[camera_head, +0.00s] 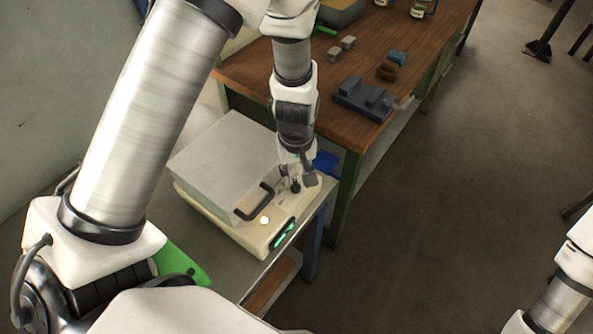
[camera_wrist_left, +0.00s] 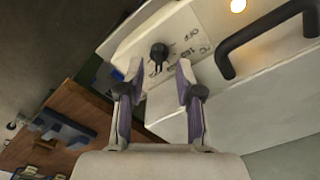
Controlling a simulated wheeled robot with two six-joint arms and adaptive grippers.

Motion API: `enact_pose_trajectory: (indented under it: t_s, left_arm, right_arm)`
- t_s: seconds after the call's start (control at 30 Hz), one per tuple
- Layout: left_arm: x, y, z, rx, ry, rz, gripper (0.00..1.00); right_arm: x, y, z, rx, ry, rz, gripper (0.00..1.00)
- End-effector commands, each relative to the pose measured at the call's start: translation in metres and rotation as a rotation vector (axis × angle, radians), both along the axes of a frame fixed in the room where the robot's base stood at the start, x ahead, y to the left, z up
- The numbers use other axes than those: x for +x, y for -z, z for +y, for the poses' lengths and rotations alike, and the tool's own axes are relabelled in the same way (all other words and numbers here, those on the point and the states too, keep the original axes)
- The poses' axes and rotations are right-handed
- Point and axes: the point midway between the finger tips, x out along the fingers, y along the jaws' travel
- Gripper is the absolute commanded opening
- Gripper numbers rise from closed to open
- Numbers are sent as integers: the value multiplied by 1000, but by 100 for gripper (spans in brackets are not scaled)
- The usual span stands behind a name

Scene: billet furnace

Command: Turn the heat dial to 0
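The furnace is a cream box with a grey lid (camera_head: 228,160) and a black handle (camera_head: 254,203); the handle also shows in the left wrist view (camera_wrist_left: 266,38). The heat dial (camera_wrist_left: 159,52) is a small black knob on the cream panel, with printed marks and "OFF" beside it. My left gripper (camera_head: 298,181) is over the panel's far right corner. In the left wrist view my left gripper (camera_wrist_left: 158,68) is open, its fingertips apart with the dial ahead between them. I cannot tell whether they touch it. My right gripper is out of view.
A round lit lamp (camera_head: 264,221) and a green display (camera_head: 284,234) are on the furnace front. A green object (camera_head: 180,262) lies at the bench's near side. A wooden table (camera_head: 345,62) behind holds a blue-grey block (camera_head: 364,98). Open floor is to the right.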

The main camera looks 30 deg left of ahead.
Motion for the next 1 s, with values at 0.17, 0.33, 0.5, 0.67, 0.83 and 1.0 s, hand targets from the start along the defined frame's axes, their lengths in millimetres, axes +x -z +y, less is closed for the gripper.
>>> enact_pose_trajectory:
  t_s: [0.17,0.33,0.5,0.67,0.83,1.0]
  left_arm:
    - [0,29,0,-1,-1,1,35]
    - [1,35,1,0,0,-1,35]
    - [0,35,1,1,0,-1,21]
    - [0,35,1,0,0,0,0]
    - [0,35,1,0,0,0,0]
    - [1,35,1,1,-2,-1,0]
  right_arm:
    - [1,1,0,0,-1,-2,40]
    - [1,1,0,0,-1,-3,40]
    - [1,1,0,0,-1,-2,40]
    - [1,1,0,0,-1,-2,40]
    - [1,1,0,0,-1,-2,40]
    - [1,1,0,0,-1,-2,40]
